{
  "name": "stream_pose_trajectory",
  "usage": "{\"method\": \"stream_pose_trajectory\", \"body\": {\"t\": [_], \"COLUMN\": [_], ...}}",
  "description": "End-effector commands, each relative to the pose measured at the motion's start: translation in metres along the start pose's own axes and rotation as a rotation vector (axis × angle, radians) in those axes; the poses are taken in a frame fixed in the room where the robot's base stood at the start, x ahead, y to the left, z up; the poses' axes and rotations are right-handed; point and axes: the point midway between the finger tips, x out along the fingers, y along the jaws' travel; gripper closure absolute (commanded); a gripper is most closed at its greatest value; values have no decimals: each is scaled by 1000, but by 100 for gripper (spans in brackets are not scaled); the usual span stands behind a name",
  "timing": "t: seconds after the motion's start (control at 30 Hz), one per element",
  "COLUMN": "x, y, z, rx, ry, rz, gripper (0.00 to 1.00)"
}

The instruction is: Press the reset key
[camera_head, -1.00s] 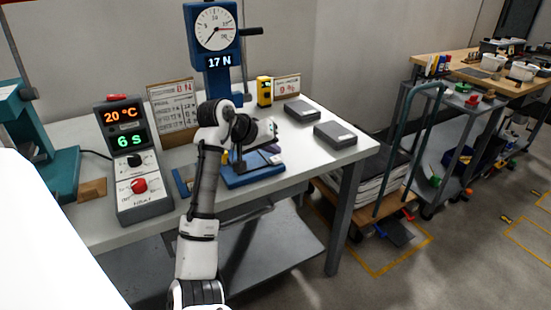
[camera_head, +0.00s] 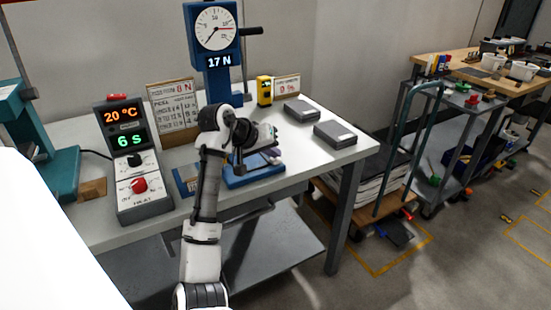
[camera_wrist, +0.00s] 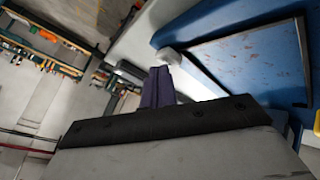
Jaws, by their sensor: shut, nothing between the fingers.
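The blue force tester (camera_head: 211,72) stands at the back of the table, its display (camera_head: 219,62) reading 17 N below a round dial. My gripper (camera_head: 274,157) is low over the tester's blue base (camera_head: 255,179), in front of the column. In the wrist view its dark purple fingers (camera_wrist: 158,87) are together and empty. Their tips are at a small pale grey piece (camera_wrist: 169,56) on the blue surface (camera_wrist: 225,20); I cannot tell whether they touch it. No key marked reset is legible, and my arm hides part of the base.
A grey control box (camera_head: 140,178) with a red knob stands left, showing 20 °C and 6 S. A sign board (camera_head: 174,110), a yellow device (camera_head: 264,91) and two dark grey boxes (camera_head: 335,134) (camera_head: 300,110) are on the table (camera_head: 325,162). The table's front right is clear.

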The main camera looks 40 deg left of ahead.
Motion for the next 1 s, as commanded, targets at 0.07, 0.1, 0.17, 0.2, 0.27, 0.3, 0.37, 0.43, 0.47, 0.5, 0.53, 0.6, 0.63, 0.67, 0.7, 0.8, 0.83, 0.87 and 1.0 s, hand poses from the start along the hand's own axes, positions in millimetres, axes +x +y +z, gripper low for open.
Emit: {"method": "stream_pose_trajectory", "body": {"t": [0.07, 0.1, 0.17, 0.2, 0.27, 0.3, 0.37, 0.43, 0.47, 0.5, 0.53, 0.6, 0.63, 0.67, 0.7, 0.8, 0.83, 0.87, 1.0], "x": [1, 2, 2, 2, 3, 4, 4, 4, 4, 4, 4, 4, 3, 3, 2, -1, -2, -4, -9], "y": [-1, -1, -1, -2, -2, -2, -3, -2, -2, -2, -2, -2, -2, -2, -1, 1, 2, 3, 7], "z": [1, 1, 2, 2, 2, 3, 3, 3, 3, 3, 3, 3, 3, 2, 2, -1, -2, -3, -6], "rx": [0, 0, 0, 0, 0, -1, 0, 0, 0, 0, 0, 0, 0, 0, 0, 0, 0, 0, 0], "ry": [-1, -1, -1, -1, -1, -2, -2, -2, -2, -2, -2, -2, -2, -2, -2, -2, -2, -2, -2], "rz": [0, 0, 0, 0, 0, 0, 0, 0, 0, 0, 0, 0, 0, 0, 0, 0, 1, 1, 1], "gripper": [100, 100, 100, 100, 100, 100, 100, 100, 100, 100, 100, 100, 100, 100, 100, 100, 100, 100, 100]}}
